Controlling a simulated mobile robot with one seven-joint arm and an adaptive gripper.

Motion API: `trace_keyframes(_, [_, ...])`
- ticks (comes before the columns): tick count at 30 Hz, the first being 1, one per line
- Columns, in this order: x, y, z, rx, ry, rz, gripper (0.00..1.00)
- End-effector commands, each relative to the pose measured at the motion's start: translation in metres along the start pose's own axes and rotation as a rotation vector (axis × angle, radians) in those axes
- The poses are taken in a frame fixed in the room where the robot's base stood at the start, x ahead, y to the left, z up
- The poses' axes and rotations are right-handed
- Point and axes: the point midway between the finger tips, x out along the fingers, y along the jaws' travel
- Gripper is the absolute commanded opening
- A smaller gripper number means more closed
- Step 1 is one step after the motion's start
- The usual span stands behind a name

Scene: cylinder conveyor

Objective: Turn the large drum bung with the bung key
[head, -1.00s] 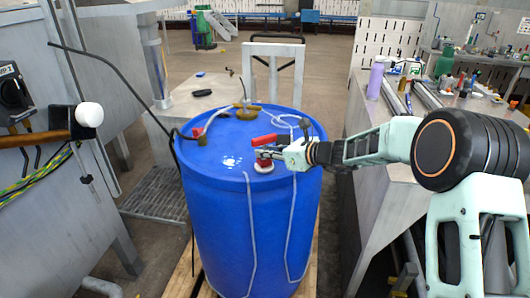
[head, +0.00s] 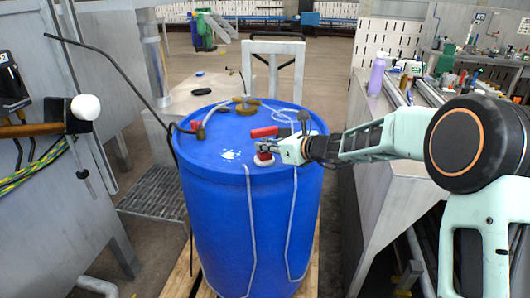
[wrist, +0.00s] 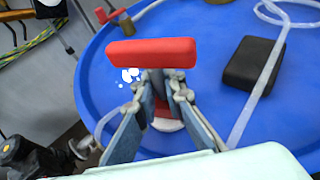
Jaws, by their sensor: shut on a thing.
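The blue drum (head: 210,215) stands upright on a wooden pallet. A bung key with a red bar handle (head: 264,132) stands over the near right part of its lid; the handle also shows large in the wrist view (wrist: 152,52). Below it are a red part (wrist: 163,122) and a white disc, the large bung's surround (head: 264,161), at the lid. My gripper (head: 272,147) reaches in from the right and is shut on the key below its handle. In the wrist view my gripper's fingers (wrist: 165,82) hide the key's shaft and most of the bung.
A black block (wrist: 254,62) and a clear hose (head: 248,225) lie on the lid. A brass fitting with a dark hose (head: 203,130) is at the left. A grey bench (head: 385,165) with a purple bottle (head: 377,74) stands right, metal cabinets left.

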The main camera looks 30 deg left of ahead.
Motion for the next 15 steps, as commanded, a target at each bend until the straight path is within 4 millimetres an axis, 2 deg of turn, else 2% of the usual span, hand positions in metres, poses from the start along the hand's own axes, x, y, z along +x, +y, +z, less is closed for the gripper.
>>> trace_keyframes(15, [0.0015, 0.0009, -0.0022, 0.05, -0.003, -0.134, 0.0])
